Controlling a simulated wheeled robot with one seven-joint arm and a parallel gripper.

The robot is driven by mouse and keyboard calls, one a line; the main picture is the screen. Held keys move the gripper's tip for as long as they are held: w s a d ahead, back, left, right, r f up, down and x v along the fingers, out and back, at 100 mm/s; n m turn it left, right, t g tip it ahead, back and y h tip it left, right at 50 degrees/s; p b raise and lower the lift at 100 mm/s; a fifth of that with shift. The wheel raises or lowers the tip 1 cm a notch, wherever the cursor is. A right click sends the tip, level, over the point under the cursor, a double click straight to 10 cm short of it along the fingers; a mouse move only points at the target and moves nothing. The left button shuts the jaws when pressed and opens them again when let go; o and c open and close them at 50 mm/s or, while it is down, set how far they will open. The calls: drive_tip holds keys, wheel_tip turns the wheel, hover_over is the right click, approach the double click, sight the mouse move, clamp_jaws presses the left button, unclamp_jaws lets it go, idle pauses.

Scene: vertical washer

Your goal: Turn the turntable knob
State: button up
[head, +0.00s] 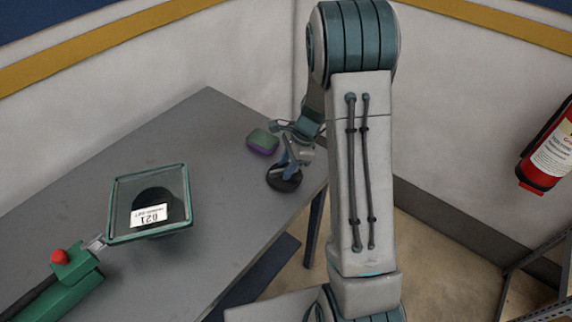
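A small round black base (284,180) lies on the grey table near its right edge. A narrow blue part (290,152) rises above it; I cannot tell whether it belongs to the base or to my gripper. My gripper (296,143) is at the end of my arm, just above the black base. It is small and partly overlapped by the blue part, so its opening and any contact are unclear. No part can be made out for certain as the turntable knob.
A green and purple block (263,141) lies just left of my gripper. A green-framed clear box (150,205) and a green unit with a red button (60,257) stand on the left of the table (215,120). A fire extinguisher (550,150) hangs at the right.

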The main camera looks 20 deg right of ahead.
drive_tip(key=shift+f, duration=0.1)
clamp_jaws()
